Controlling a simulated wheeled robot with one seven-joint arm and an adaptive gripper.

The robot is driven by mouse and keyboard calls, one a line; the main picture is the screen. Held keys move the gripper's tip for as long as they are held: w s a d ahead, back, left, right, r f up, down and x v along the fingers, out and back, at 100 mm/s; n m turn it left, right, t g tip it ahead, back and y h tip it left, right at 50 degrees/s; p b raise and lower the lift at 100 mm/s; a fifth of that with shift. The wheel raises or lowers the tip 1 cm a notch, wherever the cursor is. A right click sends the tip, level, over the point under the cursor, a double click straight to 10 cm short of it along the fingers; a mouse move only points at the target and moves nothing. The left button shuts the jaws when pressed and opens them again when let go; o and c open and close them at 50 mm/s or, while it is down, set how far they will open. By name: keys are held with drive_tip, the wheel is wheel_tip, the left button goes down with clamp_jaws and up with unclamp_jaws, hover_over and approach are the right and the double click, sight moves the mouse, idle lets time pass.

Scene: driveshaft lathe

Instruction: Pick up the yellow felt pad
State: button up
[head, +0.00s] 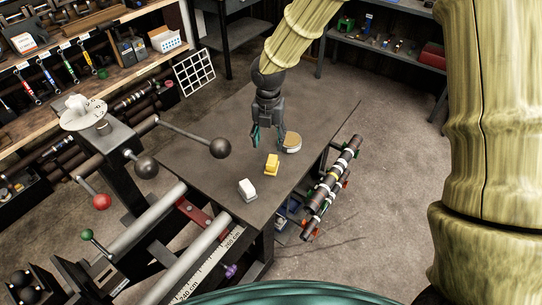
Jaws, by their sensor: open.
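The yellow felt pad (272,164) appears as a small yellow block-like piece on the dark grey table (220,120). My gripper (268,146) points down over the table, just behind the pad in the head view. Its two fingers are apart, with nothing visible between them. The gripper looks close to the pad but not touching it; the exact height above the table is hard to tell. The pad shows in full.
A round, tan-topped tin (292,143) stands right beside the gripper's right finger. A white block (247,189) lies nearer, left of the pad. A lathe lever with a dark ball knob (220,148) reaches over the table's left side. A shaft rack (333,188) is along the right edge.

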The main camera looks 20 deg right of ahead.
sight(272, 159)
drive_tip(key=shift+s+a+f, duration=0.1)
drive_tip(key=shift+f, duration=0.3)
drive_tip(key=f, duration=0.2)
drive_tip(key=d+f+p, duration=0.1)
drive_tip(key=shift+s+f, duration=0.25)
drive_tip(key=shift+s, duration=0.05)
drive_tip(key=shift+w+f, duration=0.15)
drive_tip(key=shift+f, duration=0.15)
drive_tip(key=shift+s+a, duration=0.1)
drive_tip(key=shift+s, duration=0.1)
drive_tip(key=shift+f+p, duration=0.3)
drive_tip(key=shift+p, duration=0.25)
drive_tip(key=f, duration=0.1)
drive_tip(key=f+p, duration=0.1)
drive_tip(key=f, duration=0.1)
drive_tip(key=shift+w, duration=0.2)
drive_tip(key=shift+f+p, duration=0.35)
drive_tip(key=shift+f, duration=0.45)
